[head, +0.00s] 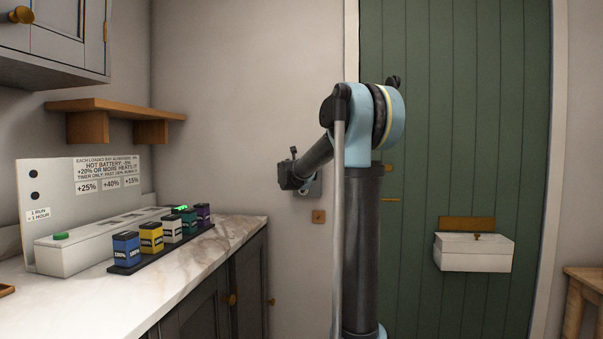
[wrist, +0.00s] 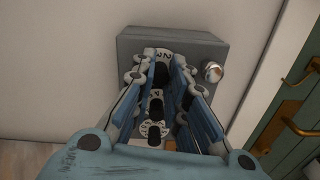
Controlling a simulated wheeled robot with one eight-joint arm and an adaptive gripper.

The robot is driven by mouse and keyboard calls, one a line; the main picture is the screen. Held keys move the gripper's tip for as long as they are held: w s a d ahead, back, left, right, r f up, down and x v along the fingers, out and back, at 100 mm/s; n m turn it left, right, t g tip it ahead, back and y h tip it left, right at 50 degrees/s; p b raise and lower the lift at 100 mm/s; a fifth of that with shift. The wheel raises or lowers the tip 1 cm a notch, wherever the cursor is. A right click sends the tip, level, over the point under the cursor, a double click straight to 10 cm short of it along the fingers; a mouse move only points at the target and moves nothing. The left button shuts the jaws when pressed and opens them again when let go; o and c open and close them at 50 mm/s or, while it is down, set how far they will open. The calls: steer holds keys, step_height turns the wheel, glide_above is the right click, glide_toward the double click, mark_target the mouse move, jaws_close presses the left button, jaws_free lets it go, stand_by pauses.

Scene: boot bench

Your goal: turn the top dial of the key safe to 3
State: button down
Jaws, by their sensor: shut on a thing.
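The key safe (wrist: 190,38) is a grey box on the wall; in the head view it shows partly behind my gripper (head: 290,173). In the wrist view three dials run down its face. The top dial (wrist: 162,54) has a white numbered face and a dark knob (wrist: 161,74). A figure that looks like a 2 shows at its upper edge; its full setting is hard to read. My gripper (wrist: 162,73) has its blue-padded fingers on either side of the top dial's knob, shut on it. The middle dial (wrist: 155,98) and bottom dial (wrist: 152,130) show between the fingers.
A round silver knob (wrist: 212,72) sits on the safe's right side. A green door (head: 450,120) with brass handle (wrist: 290,110) and a white box (head: 473,253) is to the right. A marble counter (head: 185,270) with several coloured batteries stands left.

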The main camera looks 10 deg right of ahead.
steer(key=shift+s+f, duration=0.15)
steer(key=c, duration=1.5)
jaws_free()
steer(key=shift+c, duration=0.2)
steer(key=v, duration=1.1)
steer(key=shift+s+a, duration=0.15)
steer(key=shift+s, duration=0.15)
steer(key=shift+c, duration=0.6)
